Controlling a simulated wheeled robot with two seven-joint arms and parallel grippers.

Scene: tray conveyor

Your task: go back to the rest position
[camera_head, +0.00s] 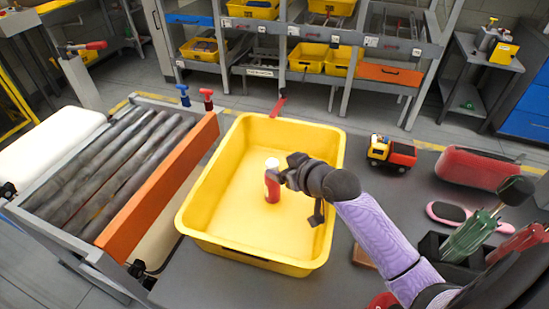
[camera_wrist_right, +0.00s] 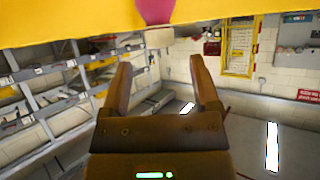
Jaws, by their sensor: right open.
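A red bottle with a white cap (camera_head: 272,185) stands in the yellow tray (camera_head: 190,210). My right gripper (camera_head: 286,178) is beside the bottle, on its right, above the tray floor. In the right wrist view the gripper (camera_wrist_right: 153,75) is open, with nothing between its two fingers. That view is upside down. The bottle (camera_wrist_right: 156,10) shows at its top, beyond the fingertips, cap downward, and the yellow tray (camera_wrist_right: 60,18) spans the top edge. My left gripper is not in view.
A roller conveyor (camera_head: 163,180) with an orange side board is left of the tray. A toy truck (camera_head: 391,153), a red case (camera_head: 478,168), a pink brush (camera_head: 450,213) and a green-handled tool (camera_head: 468,236) lie to the right. Shelves with yellow bins (camera_head: 308,57) stand behind.

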